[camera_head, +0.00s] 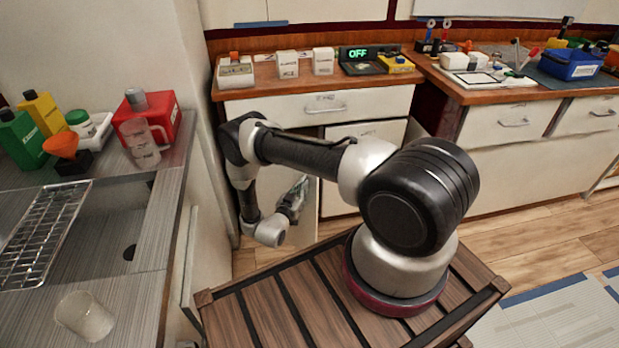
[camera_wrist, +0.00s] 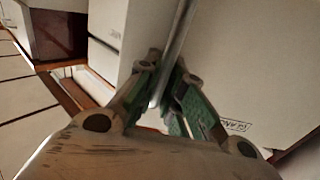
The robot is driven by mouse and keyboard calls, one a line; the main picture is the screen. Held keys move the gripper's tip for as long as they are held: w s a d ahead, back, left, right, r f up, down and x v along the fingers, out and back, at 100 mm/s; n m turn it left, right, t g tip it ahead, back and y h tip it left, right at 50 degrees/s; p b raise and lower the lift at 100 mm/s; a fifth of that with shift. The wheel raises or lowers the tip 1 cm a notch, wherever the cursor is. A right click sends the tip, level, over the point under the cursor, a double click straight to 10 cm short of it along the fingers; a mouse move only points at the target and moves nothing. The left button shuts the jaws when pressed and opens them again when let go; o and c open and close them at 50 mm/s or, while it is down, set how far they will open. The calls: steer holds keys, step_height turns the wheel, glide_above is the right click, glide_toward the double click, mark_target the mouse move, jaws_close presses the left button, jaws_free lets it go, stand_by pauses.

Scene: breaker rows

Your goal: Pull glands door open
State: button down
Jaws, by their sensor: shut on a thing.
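The glands door (camera_wrist: 265,75) is a pale panel on the right of the wrist view, with a partly visible dark-lettered label. Its grey bar handle (camera_wrist: 178,40) runs between my fingers. My gripper (camera_wrist: 163,82), with green finger pads, is shut on this handle. In the head view my gripper (camera_head: 297,196) is low in front of the cabinet below the counter, beside a pale door panel (camera_head: 307,214) that seems to stand out from the cabinet front. My arm hides part of this front, so I cannot tell how far the door stands open.
A drawer (camera_head: 300,108) with a bar handle is above the door. Another pale labelled front (camera_head: 372,132) is to the right. A grey bench (camera_head: 150,215) with a wire rack (camera_head: 42,235) and a clear cup (camera_head: 84,316) stands close on the left. Wooden floor (camera_head: 545,240) is open at right.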

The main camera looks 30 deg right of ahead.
steer(key=s+a, duration=0.4)
steer(key=a, duration=0.7)
steer(key=shift+s, duration=0.15)
steer(key=shift+a+r, duration=0.1)
steer(key=c, duration=1.5)
jaws_free()
step_height(320, 180, up, 10)
